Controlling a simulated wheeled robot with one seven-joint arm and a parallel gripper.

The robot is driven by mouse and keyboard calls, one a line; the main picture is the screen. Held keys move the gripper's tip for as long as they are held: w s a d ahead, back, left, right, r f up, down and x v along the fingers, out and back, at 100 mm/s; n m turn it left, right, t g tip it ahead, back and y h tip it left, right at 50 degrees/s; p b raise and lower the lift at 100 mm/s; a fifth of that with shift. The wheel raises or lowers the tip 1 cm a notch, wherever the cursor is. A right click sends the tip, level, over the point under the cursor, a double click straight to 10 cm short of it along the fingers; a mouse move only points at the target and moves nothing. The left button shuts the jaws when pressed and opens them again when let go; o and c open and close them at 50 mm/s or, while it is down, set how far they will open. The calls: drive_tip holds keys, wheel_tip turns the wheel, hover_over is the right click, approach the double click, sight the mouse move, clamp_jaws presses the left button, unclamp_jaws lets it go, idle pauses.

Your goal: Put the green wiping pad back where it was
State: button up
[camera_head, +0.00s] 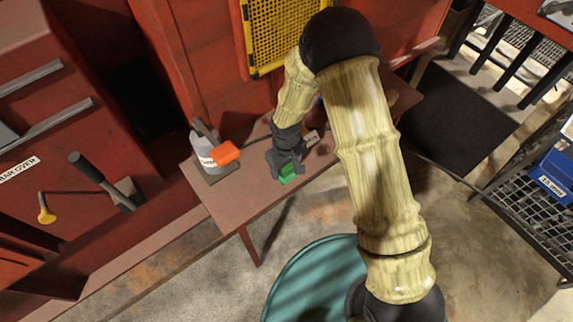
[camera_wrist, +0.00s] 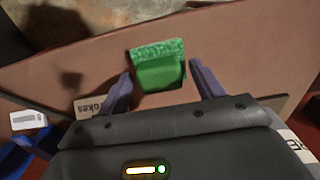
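The green wiping pad (camera_head: 288,172) is at the red-brown bench top, just under the end of my arm in the head view. In the wrist view the pad (camera_wrist: 158,68) has a rough, speckled green strip and a smooth green block. My gripper (camera_head: 286,165) points down at it. In the wrist view my gripper (camera_wrist: 161,72) has its two fingers apart, one on each side of the pad, with gaps showing on both sides. I cannot tell how far the fingertips are above the bench.
The bench (camera_head: 245,193) also bears a grey and orange item (camera_head: 212,155) at its left end. A label reading "okes" (camera_wrist: 92,107) and a blue item (camera_wrist: 22,155) show in the wrist view. A yellow mesh panel (camera_head: 275,35) stands behind. The bench's front edge is near the pad.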

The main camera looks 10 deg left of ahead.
wheel_tip(320, 180, up, 12)
drive_tip(key=b, duration=0.1)
idle(0.6)
drive_tip(key=shift+w, duration=0.15)
drive_tip(key=s+d+r+m+t, duration=0.1)
drive_tip(key=s+d+r+m, duration=0.1)
drive_tip(key=d, duration=0.6)
drive_tip(key=s+d+r+m, duration=0.3)
drive_tip(key=d+r+m, duration=0.1)
drive_tip(key=d, duration=0.5)
drive_tip(key=s+d+r+m+t, duration=0.1)
drive_tip(key=s+d+r+m, duration=0.1)
drive_tip(key=d, duration=0.7)
drive_tip(key=shift+s+r+m+t, duration=0.15)
drive_tip(key=shift+r+m+t, duration=0.15)
drive_tip(key=shift+r+m, duration=0.5)
drive_tip(key=shift+f, duration=0.2)
